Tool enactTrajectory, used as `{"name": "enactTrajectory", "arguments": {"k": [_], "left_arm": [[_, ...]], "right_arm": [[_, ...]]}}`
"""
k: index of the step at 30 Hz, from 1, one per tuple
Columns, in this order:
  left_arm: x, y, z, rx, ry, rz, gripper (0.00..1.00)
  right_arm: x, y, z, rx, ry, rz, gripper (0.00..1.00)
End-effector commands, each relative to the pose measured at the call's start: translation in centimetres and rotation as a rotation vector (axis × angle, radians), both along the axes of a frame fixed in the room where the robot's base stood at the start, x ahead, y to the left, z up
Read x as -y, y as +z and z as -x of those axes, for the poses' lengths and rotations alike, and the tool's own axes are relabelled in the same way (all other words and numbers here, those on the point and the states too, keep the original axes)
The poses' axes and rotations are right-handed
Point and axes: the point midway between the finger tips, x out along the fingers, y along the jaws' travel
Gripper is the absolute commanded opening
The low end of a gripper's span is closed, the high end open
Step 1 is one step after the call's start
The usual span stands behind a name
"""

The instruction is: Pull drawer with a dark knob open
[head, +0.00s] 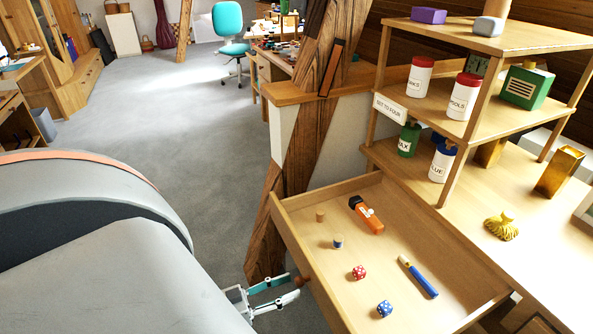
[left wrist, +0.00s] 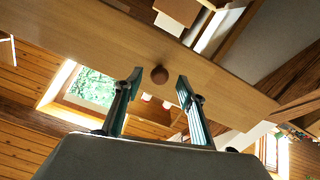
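The drawer (head: 283,224) is pulled well out from under the shelf unit, and its inside shows. Its dark brown round knob (head: 301,281) is on the front board, at the lower middle of the head view. My left gripper (head: 292,286) is at the knob, outside the drawer front. In the left wrist view the two fingers (left wrist: 158,84) are spread apart, with the knob (left wrist: 159,75) between their tips and clear space on both sides. The drawer front (left wrist: 90,40) crosses that view. My right gripper is not in view.
A timber post (head: 310,130) stands behind the drawer's left side. Open grey floor (head: 170,120) lies to the left.

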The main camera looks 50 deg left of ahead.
Motion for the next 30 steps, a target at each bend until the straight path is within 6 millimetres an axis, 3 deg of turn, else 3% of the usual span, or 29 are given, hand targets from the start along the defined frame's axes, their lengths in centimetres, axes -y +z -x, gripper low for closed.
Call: {"name": "enactTrajectory", "arguments": {"k": [6, 12, 30], "left_arm": [[-1.6, -0.1, 4.3, -0.004, -0.001, -0.001, 0.40], [-2.5, 0.0, 6.8, -0.002, -0.001, -0.001, 0.40], [-2.7, 0.0, 7.5, 0.000, 0.000, 0.000, 0.40]], "right_arm": [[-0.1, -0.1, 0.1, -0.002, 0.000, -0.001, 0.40], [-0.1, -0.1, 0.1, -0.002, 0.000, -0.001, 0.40], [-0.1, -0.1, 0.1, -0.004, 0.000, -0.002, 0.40]]}}
